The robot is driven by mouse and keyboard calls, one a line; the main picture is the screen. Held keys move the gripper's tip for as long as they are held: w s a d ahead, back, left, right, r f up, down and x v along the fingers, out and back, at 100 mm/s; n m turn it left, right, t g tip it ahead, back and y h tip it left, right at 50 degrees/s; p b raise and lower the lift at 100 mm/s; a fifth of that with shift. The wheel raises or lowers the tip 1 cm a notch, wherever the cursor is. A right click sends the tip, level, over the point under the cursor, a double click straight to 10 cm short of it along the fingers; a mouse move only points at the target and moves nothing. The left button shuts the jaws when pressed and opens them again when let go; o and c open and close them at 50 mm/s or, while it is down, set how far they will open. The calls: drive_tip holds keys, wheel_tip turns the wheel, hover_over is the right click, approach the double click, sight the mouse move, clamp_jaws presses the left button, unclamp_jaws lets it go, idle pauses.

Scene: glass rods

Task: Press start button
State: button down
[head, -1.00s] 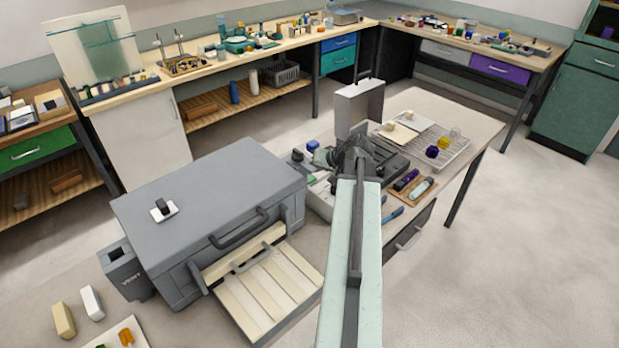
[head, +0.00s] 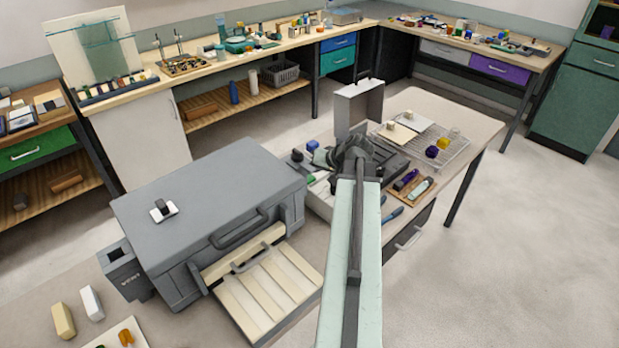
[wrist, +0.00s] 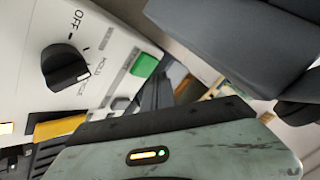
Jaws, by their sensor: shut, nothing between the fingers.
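A green button (wrist: 145,64) sits on a white control panel (wrist: 105,30) in the wrist view; the label beside it is too small to read. It shows small in the head view (head: 311,179) on the grey unit beside the furnace-like box. A black knob (wrist: 65,67) is on the same panel, marked OFF and HOLD. My gripper (wrist: 164,74) is shut and empty, its dark fingers just right of the green button in the picture. I cannot tell whether they touch it. In the head view my arm hides part of the unit.
A large grey box (head: 205,195) with an open slatted drawer (head: 265,300) stands left of my arm. A wire rack (head: 450,155) and small tools lie right of the unit. A grey button (wrist: 120,104) and a yellow bar (wrist: 60,127) are close to my gripper.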

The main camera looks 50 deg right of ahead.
sight(311, 179)
drive_tip(key=shift+f+b, duration=0.45)
drive_tip(key=shift+f+b, duration=0.5)
idle(0.6)
drive_tip(key=shift+r, duration=0.15)
drive_tip(key=shift+r+p, duration=0.8)
drive_tip(key=shift+p, duration=0.15)
drive_tip(key=shift+r, duration=0.1)
wheel_tip(311, 179, up, 5)
drive_tip(key=p, duration=0.5)
idle(0.5)
